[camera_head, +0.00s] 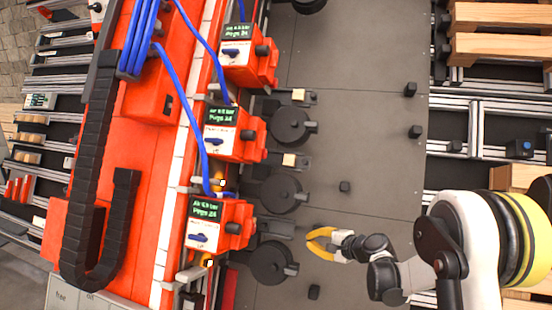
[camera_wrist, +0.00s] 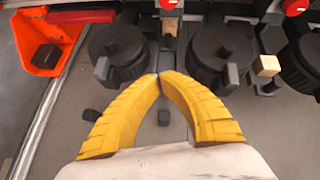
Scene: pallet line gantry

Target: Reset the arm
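My gripper (camera_head: 308,242) has two curved yellow fingers and is at the lower middle of the head view, with my arm reaching in from the right. It is just right of the lowest round black unit (camera_head: 270,262). In the wrist view my gripper (camera_wrist: 158,75) has its fingertips together with nothing between them. Grey floor and black units (camera_wrist: 222,52) show beyond the tips.
An orange machine (camera_head: 125,150) with blue hoses stands at the left, carrying several orange control boxes (camera_head: 235,135) with green screens. Small black blocks (camera_head: 344,187) dot the grey floor. Rails and wooden pallets (camera_head: 495,48) line the right. The middle floor is mostly clear.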

